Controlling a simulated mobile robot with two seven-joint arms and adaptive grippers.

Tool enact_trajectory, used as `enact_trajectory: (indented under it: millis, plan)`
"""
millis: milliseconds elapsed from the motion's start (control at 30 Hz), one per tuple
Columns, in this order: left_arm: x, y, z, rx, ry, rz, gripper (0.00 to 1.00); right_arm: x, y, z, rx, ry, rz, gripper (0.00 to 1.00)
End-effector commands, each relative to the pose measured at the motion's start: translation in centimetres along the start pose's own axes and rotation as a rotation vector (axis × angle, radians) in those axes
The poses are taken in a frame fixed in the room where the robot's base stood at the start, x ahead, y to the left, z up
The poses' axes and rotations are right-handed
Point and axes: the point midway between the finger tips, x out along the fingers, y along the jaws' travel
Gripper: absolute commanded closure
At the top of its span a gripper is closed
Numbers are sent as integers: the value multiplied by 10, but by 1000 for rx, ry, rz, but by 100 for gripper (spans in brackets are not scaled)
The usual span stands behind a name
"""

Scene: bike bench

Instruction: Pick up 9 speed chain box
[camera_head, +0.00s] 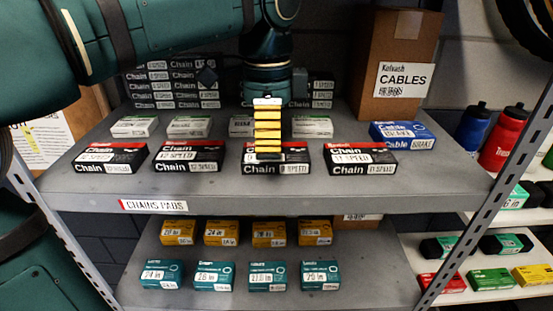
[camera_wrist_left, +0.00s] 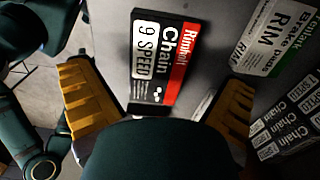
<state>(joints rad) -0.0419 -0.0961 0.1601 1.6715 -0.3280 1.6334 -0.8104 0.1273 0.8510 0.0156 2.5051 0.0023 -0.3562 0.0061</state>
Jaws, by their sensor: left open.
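The 9 speed chain box (camera_wrist_left: 165,60) is black, red and white and shows in the left wrist view, its label reading "9 SPEED". It lies between the lines of my two yellow fingers. In the head view the chain box (camera_head: 297,160) lies in the front row of the upper shelf, partly hidden behind my left gripper (camera_head: 268,150). My left gripper is open, pointing down over this box, with a finger on either side in the left wrist view (camera_wrist_left: 157,100). Whether the fingers touch the box I cannot tell. My right gripper is not in view.
Similar chain boxes stand on both sides, at the left (camera_head: 188,157) and right (camera_head: 361,159). Brake pad boxes (camera_head: 190,126) form a row behind. A cables carton (camera_head: 400,45) and blue cable box (camera_head: 403,135) are at the right. The shelf's front strip (camera_head: 330,195) is clear.

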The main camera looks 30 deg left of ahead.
Motion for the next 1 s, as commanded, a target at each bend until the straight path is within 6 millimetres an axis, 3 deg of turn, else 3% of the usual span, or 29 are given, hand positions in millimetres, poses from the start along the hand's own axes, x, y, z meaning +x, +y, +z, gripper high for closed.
enact_trajectory:
  millis: [200,533,567,700,767,1000]
  plan:
    - [32,3,-3,0,-1,1,0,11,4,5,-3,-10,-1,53]
    - [38,3,-3,0,0,0,0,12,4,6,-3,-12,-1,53]
    - [38,3,-3,0,0,0,7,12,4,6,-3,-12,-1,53]
    - [37,3,-3,0,0,0,56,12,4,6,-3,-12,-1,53]
    - [37,3,-3,0,0,0,76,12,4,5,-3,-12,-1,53]
    - [37,3,-3,1,1,-1,77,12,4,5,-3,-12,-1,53]
